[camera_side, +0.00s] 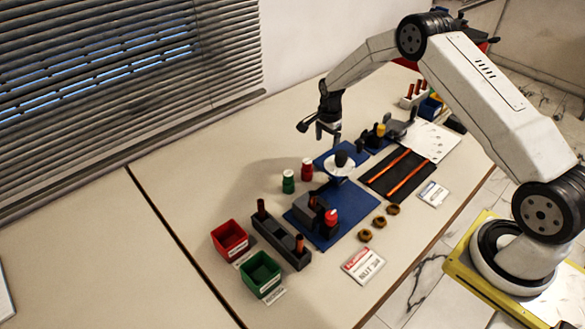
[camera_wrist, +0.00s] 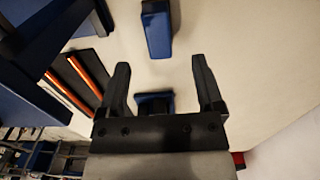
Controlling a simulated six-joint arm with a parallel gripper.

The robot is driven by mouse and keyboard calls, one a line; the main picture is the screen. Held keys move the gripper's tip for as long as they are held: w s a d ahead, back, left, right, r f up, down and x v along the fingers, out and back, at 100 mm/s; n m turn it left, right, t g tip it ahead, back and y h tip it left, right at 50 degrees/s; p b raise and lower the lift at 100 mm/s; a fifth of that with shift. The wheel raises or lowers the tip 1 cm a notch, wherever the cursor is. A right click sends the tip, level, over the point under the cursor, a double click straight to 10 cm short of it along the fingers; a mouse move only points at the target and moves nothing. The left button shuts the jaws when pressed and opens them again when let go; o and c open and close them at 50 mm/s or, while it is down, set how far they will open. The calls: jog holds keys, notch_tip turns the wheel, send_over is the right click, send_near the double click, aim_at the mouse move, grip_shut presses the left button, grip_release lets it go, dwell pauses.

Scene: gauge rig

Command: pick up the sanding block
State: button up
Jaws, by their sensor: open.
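My gripper (camera_side: 328,133) hangs above the back part of the table, behind the white round dish with a black knob (camera_side: 340,163). In the wrist view my gripper (camera_wrist: 160,70) is open, with nothing held between its fingers. A blue block with a dark side (camera_wrist: 156,30) lies on the pale table beyond the fingertips; it may be the sanding block, but I cannot tell for sure. A smaller dark and blue object (camera_wrist: 153,101) shows between the fingers, partly hidden by the gripper body. I cannot single out the sanding block in the side view.
A black mat with orange strips (camera_side: 398,174) lies right of the dish. A blue mat with dark fixtures (camera_side: 350,204), a red bin (camera_side: 229,238) and a green bin (camera_side: 260,272) stand nearer the front. Red and green bottles stand left of the dish. The table's left side is clear.

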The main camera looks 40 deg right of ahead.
jog(key=shift+f, duration=0.75)
jog(key=shift+s+f, duration=0.1)
jog(key=shift+f, duration=2.5)
jog(key=shift+c, duration=0.2)
grip_shut()
jog(key=shift+r, duration=0.2)
jog(key=shift+r, duration=4.85)
